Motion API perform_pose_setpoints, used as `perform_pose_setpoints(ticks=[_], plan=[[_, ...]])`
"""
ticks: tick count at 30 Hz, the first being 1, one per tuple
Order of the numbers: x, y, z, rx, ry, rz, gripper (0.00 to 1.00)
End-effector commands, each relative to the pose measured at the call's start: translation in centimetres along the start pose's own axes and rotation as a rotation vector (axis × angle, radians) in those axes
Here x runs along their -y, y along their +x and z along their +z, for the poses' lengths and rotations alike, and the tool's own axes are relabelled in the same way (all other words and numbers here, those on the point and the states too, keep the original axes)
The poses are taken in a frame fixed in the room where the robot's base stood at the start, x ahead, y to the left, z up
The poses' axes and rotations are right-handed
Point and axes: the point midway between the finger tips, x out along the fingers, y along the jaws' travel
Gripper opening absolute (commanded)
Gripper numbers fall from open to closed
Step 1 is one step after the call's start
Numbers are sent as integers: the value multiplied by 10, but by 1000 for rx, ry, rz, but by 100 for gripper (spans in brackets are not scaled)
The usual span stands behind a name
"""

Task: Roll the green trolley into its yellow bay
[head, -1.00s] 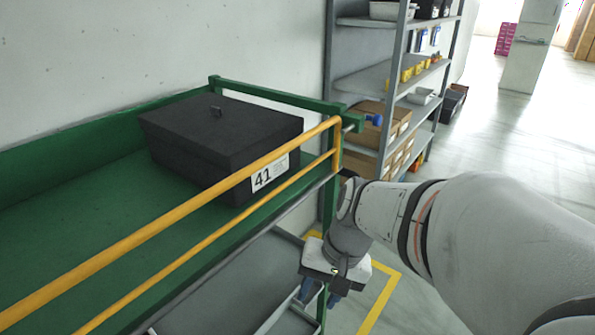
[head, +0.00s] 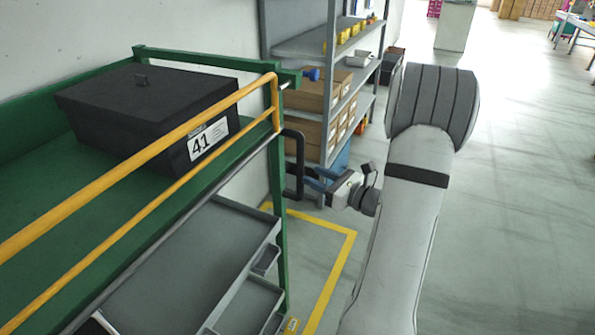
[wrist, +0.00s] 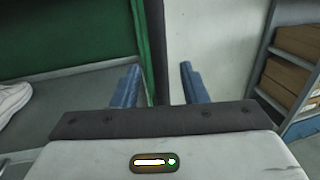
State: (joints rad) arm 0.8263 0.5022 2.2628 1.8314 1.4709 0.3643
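The green trolley (head: 60,215) fills the left of the head view, with a yellow rail and a black lidded box (head: 150,110) marked 41 on its top deck. A black upright handle (head: 298,165) sticks out from its near right end post. My gripper (head: 313,178) is beside this handle, pointing left at it. In the wrist view the two blue fingers (wrist: 158,84) are apart, and a dark upright bar (wrist: 159,40) shows between them; I cannot tell whether they touch it. The yellow bay outline (head: 345,250) is on the floor at the trolley's right end, partly hidden by the trolley.
A grey shelf rack (head: 318,42) with cardboard boxes and yellow items stands beyond the trolley's right end, near the bay. A pale wall (head: 100,25) runs behind the trolley. Open grey floor (head: 510,200) lies to the right.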

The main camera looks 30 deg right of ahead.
Motion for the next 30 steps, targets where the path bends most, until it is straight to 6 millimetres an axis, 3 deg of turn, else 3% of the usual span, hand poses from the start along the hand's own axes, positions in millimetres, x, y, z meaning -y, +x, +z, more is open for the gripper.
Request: perform_pose_setpoints(ticks=[9,21,30], plan=[[-1,47,0,-1,-1,4,40],[-1,55,0,-2,-2,1,39],[-1,55,0,-2,-2,1,14]])
